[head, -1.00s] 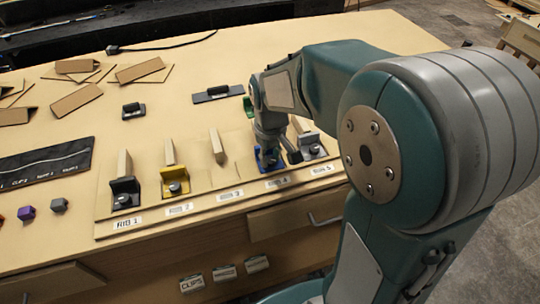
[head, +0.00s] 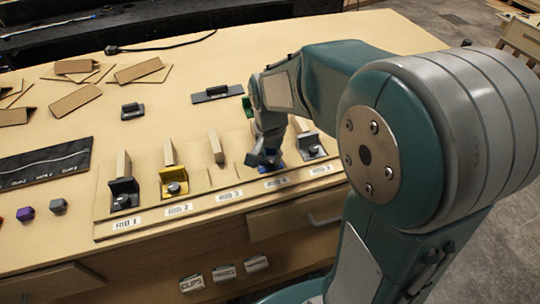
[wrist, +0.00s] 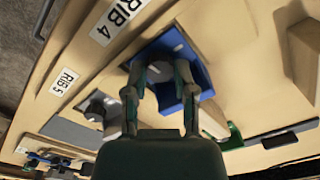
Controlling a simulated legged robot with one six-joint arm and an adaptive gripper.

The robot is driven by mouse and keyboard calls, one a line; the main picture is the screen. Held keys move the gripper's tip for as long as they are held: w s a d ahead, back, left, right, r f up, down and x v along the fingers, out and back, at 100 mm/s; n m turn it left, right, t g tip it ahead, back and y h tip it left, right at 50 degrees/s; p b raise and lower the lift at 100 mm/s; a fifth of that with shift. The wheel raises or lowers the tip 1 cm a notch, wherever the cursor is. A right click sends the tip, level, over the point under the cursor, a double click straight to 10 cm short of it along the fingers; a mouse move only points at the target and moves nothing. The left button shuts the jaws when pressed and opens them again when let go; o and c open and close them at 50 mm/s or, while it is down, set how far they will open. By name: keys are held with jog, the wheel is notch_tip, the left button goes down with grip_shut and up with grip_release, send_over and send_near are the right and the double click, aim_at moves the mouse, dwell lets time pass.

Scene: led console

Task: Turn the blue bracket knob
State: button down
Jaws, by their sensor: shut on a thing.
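The blue bracket (wrist: 203,78) sits at the RIB 4 place, beside a wooden rib. In the head view the blue bracket (head: 279,165) is mostly hidden behind my gripper (head: 262,161). In the wrist view my gripper (wrist: 163,75) points down onto the bracket, its two fingers closed around the knob at its base. The knob itself is largely covered by the fingers.
A grey bracket (head: 311,147) stands close on the right at RIB 5. The yellow bracket (head: 174,184) and black bracket (head: 124,195) are to the left. A green bracket (wrist: 232,138) lies behind. The RIB 3 place has a rib (head: 215,147) and no bracket.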

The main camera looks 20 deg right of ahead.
jog(key=m, duration=0.4)
jog(key=shift+w+r+m, duration=0.1)
jog(key=shift+r+m, duration=0.05)
jog(key=shift+m, duration=0.15)
jog(key=m, duration=1.4)
jog(key=shift+m, duration=0.3)
jog(key=c, duration=0.7)
grip_release()
jog(key=shift+a, duration=0.1)
